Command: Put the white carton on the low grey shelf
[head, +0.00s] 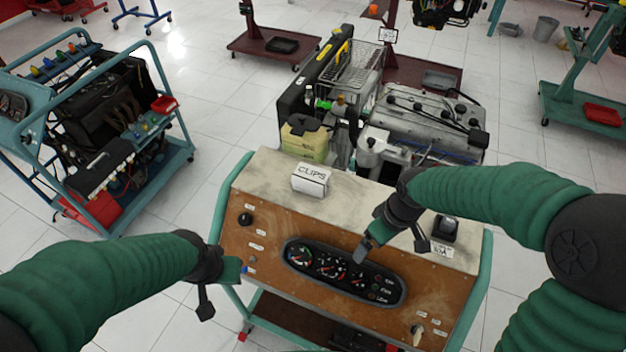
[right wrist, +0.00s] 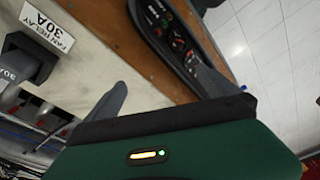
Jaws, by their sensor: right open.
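The white carton (head: 311,180), a small box marked "CLIPS", stands on the pale top ledge of the engine trainer's control panel. My right gripper (head: 394,246) is over the panel, right of the carton and apart from it. Its fingers are spread and empty; they also show in the right wrist view (right wrist: 163,90), where the carton does not appear. My left gripper (head: 208,292) is at the panel's left edge, seen side-on, so its jaw opening is unclear. I cannot make out a low grey shelf for certain.
The brown panel (head: 266,232) carries a gauge cluster (head: 345,274) and knobs. A fan relay (head: 444,229) sits at the ledge's right end. An engine (head: 425,115) stands behind. A dark lower tray (head: 285,317) is under the panel. A blue trainer (head: 105,130) stands left.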

